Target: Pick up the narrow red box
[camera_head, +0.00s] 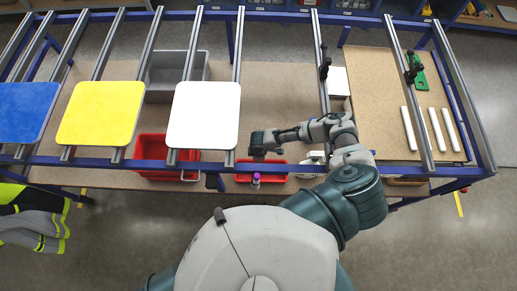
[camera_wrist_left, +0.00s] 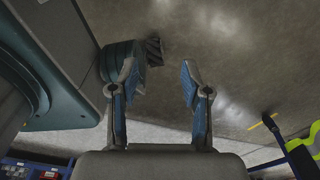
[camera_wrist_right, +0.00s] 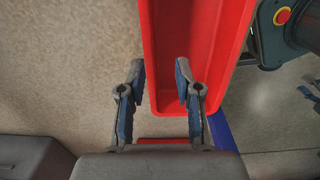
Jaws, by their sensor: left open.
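The narrow red box (camera_head: 243,178) lies on the lower shelf near its front edge in the head view. My right gripper (camera_head: 262,155) is just behind it there. In the right wrist view the box (camera_wrist_right: 205,45) fills the top centre. The right gripper (camera_wrist_right: 160,78) is open, with one finger left of the box's left wall and the other over its inside. I cannot tell whether the fingers touch it. My left gripper (camera_wrist_left: 158,65) is open and empty over the floor in the left wrist view; it does not show in the head view.
A wider red box (camera_head: 150,150) and a grey bin (camera_head: 196,72) are to the left. Blue, yellow and white (camera_head: 204,115) panels rest on rails above the shelf. A blue front rail (camera_head: 285,165) crosses near the box.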

